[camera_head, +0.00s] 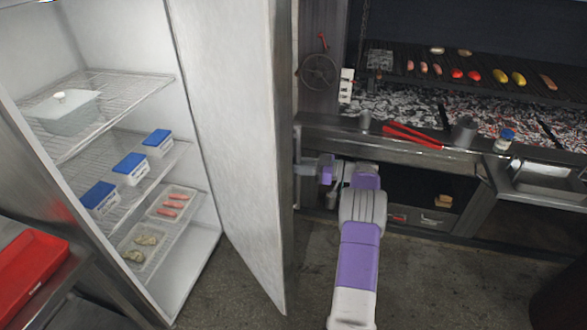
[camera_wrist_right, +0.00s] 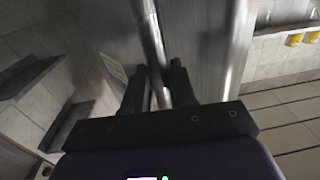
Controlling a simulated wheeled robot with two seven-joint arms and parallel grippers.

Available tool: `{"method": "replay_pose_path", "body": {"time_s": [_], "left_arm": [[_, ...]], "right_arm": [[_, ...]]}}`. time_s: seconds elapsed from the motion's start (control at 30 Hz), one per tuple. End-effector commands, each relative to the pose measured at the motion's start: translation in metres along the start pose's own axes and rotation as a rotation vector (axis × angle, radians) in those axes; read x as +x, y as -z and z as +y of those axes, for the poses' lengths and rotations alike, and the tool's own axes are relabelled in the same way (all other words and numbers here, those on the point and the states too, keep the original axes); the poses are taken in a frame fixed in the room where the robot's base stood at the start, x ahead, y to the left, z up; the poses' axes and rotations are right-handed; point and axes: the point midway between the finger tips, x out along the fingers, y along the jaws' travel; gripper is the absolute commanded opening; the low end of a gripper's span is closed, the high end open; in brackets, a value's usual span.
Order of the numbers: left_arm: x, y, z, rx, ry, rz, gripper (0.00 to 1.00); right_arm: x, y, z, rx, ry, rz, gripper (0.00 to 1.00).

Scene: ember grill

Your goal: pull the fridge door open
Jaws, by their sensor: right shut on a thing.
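The fridge door (camera_head: 232,130) stands wide open in the head view, its white inner face toward the shelves and its steel edge toward the grill. My right gripper (camera_wrist_right: 160,88) is shut on the door's vertical metal handle (camera_wrist_right: 148,35) in the right wrist view. In the head view my right arm reaches to the outer side of the door, where the gripper (camera_head: 305,168) is at the handle by the door's edge. The fridge interior (camera_head: 110,60) is exposed. My left gripper is not in view.
A red tray (camera_head: 30,268) is at lower left. The grill (camera_head: 470,70) with food and red tongs (camera_head: 410,135) stands at right. The floor (camera_head: 250,250) around the door is clear.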

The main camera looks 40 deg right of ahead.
Motion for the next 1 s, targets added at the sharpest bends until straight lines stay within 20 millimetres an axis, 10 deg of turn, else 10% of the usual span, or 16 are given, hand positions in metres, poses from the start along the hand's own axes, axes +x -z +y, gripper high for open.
{"method": "replay_pose_path", "body": {"time_s": [0.5, 0.53, 0.67, 1.0], "left_arm": [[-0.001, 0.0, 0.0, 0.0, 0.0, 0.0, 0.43], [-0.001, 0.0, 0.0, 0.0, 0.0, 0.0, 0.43], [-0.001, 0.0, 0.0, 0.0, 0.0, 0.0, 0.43], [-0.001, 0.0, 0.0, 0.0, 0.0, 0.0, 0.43]], "right_arm": [[0.003, 0.006, 0.005, -0.01, 0.0, 0.013, 0.0], [0.003, 0.006, 0.005, -0.01, 0.0, 0.013, 0.27], [0.002, 0.005, 0.004, -0.009, 0.0, 0.011, 0.46], [-0.007, 0.003, 0.005, -0.005, -0.004, 0.006, 0.46]]}}
